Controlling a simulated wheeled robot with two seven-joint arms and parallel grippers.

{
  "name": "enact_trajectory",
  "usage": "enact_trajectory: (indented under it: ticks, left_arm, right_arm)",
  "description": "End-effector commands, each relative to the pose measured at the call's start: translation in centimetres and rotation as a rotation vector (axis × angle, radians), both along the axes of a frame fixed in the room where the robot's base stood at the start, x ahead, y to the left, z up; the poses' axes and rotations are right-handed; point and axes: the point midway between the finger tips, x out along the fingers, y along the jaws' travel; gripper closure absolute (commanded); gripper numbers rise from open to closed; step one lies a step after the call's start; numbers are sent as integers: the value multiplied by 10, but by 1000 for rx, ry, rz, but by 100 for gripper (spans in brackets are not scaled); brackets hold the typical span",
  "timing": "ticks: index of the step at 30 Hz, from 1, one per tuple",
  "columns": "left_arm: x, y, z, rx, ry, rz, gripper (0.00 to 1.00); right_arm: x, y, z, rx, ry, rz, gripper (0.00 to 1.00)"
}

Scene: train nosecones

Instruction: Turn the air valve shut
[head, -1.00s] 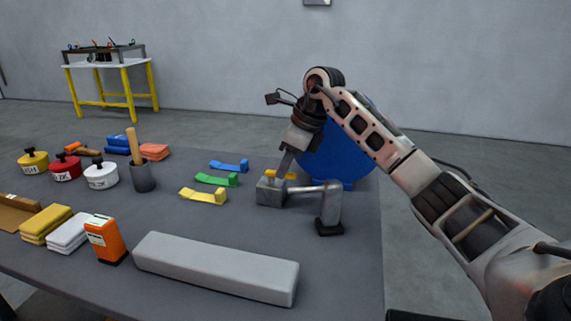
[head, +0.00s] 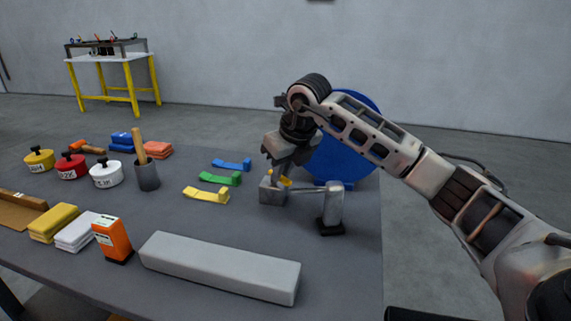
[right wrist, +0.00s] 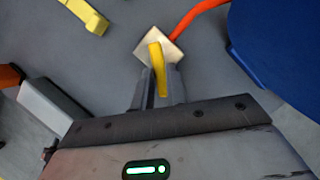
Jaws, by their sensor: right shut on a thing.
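The air valve is a small grey block (head: 271,193) on the dark table, with a yellow lever (head: 285,182) on top. In the right wrist view the block (right wrist: 172,41) looks like a pale metal square, and the yellow lever (right wrist: 157,66) reaches from it down between my fingers. My right gripper (head: 281,172) is at the valve from above, its fingers (right wrist: 159,85) shut on the lever. The fingers partly hide the lever in the head view. My left gripper is in neither view.
A grey post (head: 333,203) stands right of the valve, joined by a thin pipe. A blue round thing (head: 343,160) is close behind my right arm. Blue, green and yellow (head: 206,195) pieces lie to the left. A long grey bar (head: 220,267) lies in front.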

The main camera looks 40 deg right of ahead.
Motion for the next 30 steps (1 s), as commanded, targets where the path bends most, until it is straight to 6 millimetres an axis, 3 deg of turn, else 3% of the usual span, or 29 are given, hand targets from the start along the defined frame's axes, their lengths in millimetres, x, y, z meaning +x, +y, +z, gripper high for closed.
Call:
enact_trajectory:
  ticks: [18, 30]
  left_arm:
    - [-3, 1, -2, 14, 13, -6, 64]
    - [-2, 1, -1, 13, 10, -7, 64]
  right_arm:
    - [5, 20, 1, 1, -1, -579, 100]
    - [10, 26, 1, 3, -2, -857, 100]
